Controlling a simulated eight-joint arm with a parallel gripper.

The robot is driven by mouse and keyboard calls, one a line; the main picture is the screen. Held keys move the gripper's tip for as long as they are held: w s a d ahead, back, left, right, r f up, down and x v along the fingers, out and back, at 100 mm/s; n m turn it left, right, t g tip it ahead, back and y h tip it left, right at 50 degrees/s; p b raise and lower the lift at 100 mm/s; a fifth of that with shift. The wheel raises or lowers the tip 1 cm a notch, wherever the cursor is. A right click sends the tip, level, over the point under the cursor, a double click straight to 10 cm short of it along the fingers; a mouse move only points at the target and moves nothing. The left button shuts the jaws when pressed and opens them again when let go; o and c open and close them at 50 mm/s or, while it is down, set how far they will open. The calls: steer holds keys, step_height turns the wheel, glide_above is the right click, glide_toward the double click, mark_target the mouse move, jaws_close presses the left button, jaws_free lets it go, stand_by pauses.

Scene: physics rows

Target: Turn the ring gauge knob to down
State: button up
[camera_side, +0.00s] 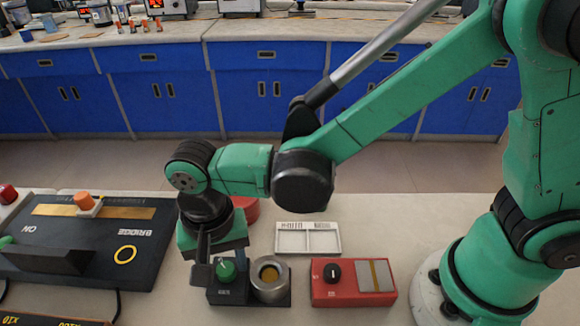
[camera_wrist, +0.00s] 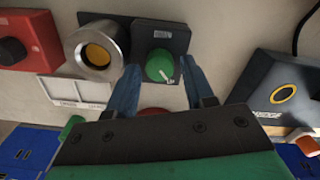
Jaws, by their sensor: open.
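The ring gauge is a dark base with a thick metal ring (camera_side: 269,279) around a yellow-orange centre and a green knob (camera_side: 227,271) beside it. In the wrist view the metal ring (camera_wrist: 97,45) is left of the green knob (camera_wrist: 160,64). A white line on the knob points to the lower right in the wrist view. My gripper (camera_wrist: 158,68) is open, with one blue finger on each side of the knob. I cannot tell whether the fingers touch it. In the side view my gripper (camera_side: 214,264) hangs over the knob's end of the base.
A red box with a black knob (camera_side: 332,273) stands to the right, and a white tray (camera_side: 308,239) lies behind. A dark panel marked BRIDGE (camera_side: 125,228) is at the left. A round red object (camera_side: 245,209) is partly hidden behind my gripper.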

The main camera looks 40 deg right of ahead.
steer(key=shift+f, duration=0.35)
jaws_close()
